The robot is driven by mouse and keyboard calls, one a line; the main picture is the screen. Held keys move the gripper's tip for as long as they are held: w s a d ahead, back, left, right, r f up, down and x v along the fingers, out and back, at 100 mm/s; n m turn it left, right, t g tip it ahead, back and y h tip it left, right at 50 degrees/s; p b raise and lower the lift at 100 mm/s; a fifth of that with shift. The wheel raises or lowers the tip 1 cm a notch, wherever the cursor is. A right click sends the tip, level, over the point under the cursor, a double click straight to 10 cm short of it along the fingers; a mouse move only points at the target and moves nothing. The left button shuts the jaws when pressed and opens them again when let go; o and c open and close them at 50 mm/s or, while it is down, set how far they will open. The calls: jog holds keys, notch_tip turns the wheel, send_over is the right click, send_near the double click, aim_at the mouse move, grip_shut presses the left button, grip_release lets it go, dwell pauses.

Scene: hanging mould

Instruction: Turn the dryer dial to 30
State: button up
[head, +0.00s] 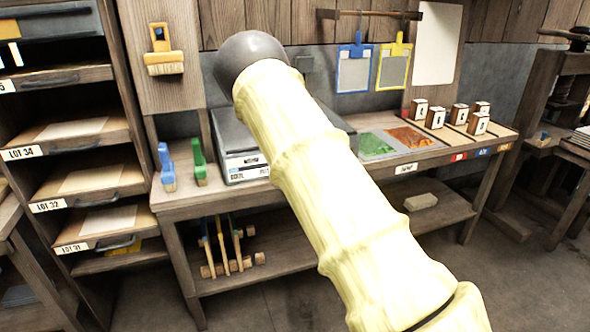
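No dryer dial can be made out in the head view. A grey and white box-like device (243,165) sits on the workbench, partly hidden behind my arm. It has dark print on its front, too small to read, and I cannot tell if it is the dryer. My pale, sleeved arm crosses the middle of the picture from the lower right up to a dark round joint. My gripper is not in view, so I cannot see whether it is open or shut.
The wooden workbench (185,203) holds blue (167,167) and green (198,162) brushes, coloured sheets (410,137) and several small numbered blocks (436,118). Mallets (222,247) rest on its lower shelf. A lot-labelled rack (85,190) stands left. Floor is clear at lower right.

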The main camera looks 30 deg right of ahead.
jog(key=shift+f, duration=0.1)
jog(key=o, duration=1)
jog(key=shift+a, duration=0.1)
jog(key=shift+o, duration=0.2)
